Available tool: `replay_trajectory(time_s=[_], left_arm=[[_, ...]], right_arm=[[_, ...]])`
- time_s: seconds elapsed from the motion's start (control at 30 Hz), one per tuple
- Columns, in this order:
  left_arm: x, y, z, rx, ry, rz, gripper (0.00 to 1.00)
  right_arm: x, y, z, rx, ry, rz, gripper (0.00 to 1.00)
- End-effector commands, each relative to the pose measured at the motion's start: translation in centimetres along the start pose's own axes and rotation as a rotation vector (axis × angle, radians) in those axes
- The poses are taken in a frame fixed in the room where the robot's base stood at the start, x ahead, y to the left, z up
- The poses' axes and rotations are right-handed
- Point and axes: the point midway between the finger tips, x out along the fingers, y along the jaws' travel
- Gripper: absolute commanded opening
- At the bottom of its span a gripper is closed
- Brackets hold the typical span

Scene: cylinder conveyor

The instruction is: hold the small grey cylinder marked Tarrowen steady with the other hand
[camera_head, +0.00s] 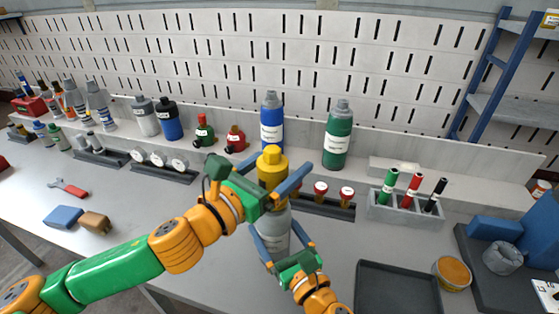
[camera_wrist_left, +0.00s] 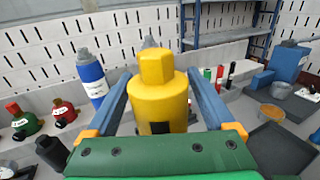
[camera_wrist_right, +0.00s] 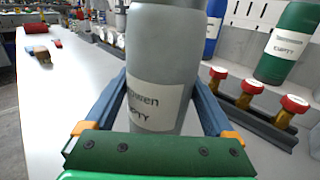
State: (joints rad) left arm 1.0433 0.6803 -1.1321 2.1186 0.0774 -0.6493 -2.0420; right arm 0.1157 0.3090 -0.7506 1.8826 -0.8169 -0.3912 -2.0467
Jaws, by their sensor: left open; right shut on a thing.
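The small grey cylinder (camera_head: 277,228) stands upright near the middle of the bench in the head view. Its label, partly readable as "...owen" and "EMPTY", faces the right wrist view (camera_wrist_right: 154,95). My right gripper (camera_head: 275,240) is shut on its body, with a finger on each side. A yellow cap (camera_head: 271,166) sits on top of the cylinder. My left gripper (camera_head: 270,188) is open around the yellow cap, which stands between its fingers in the left wrist view (camera_wrist_left: 158,100). I see a gap beside the cap there. The cylinder's base is hidden behind my right gripper.
A blue cylinder (camera_head: 271,120) and a green cylinder (camera_head: 338,135) stand behind. A rack of red-topped valves (camera_head: 330,205) and a marker holder (camera_head: 400,207) are to the right. A dark tray (camera_head: 398,288) lies front right. The bench's left front is mostly clear.

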Motion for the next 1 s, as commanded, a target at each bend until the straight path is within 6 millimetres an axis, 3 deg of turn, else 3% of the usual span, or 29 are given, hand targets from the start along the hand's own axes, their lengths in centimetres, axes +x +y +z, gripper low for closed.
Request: replay_trajectory(time_s=[0.2,0.57,0.83,1.0], left_arm=[[0.0,-0.5,0.1,0.004,0.0,-0.242,0.88],[0.0,-0.8,0.1,0.004,-0.003,-0.303,0.88],[-0.3,-1.5,0.0,0.004,0.0,-0.675,0.88],[-0.7,-1.9,0.0,0.0,0.0,-0.793,0.88]], right_arm=[[0.0,0.0,-0.1,0.0,0.001,0.0,0.22],[0.0,0.0,-0.1,0.0,0.002,-0.001,0.22],[0.0,0.0,-0.1,0.0,0.001,-0.001,0.22],[0.0,0.0,-0.1,0.0,0.002,-0.001,0.22]])
